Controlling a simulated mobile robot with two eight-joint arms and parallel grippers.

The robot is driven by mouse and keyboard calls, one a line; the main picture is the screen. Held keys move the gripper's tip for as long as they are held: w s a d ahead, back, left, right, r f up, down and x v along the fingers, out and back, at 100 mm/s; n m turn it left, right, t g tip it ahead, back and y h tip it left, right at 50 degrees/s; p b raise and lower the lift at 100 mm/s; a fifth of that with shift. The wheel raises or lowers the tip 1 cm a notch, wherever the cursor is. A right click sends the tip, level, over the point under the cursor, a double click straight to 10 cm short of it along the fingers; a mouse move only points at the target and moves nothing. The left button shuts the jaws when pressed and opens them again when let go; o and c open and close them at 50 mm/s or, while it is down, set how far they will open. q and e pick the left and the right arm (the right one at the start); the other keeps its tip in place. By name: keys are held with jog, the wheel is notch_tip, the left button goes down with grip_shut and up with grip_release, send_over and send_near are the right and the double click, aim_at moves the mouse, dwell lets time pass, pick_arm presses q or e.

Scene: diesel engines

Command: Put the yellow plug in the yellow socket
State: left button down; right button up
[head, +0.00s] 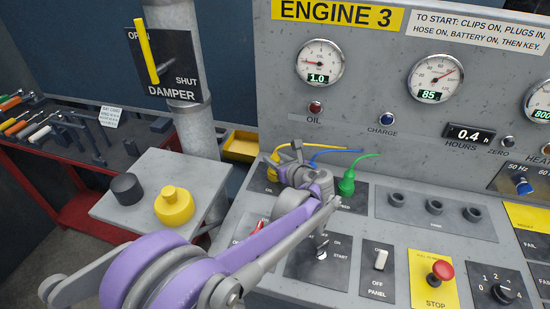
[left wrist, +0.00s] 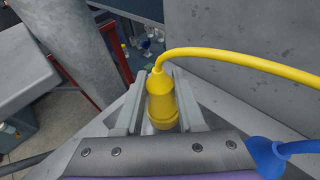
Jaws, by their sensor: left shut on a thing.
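My left gripper (head: 288,155) is over the back left part of the sloped console. In the left wrist view its two fingers (left wrist: 160,115) are closed on either side of the yellow plug (left wrist: 162,105). The yellow cable (left wrist: 235,62) leaves the plug's top and bends right. In the head view my arm covers most of the plug. My right gripper is not in view.
A green plug (head: 347,184) stands right of my left gripper. A blue plug (left wrist: 267,155) is close to it in the left wrist view. A switch (head: 380,260) and a red stop button (head: 440,271) are on the front console. The upright gauge panel (head: 400,125) rises behind.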

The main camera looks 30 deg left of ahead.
pick_arm(q)
jog(key=shift+c, duration=2.2)
grip_release()
jog(key=v, duration=1)
jog(key=shift+s+d, duration=0.15)
jog(key=shift+d, duration=0.25)
jog(key=shift+r, duration=0.1)
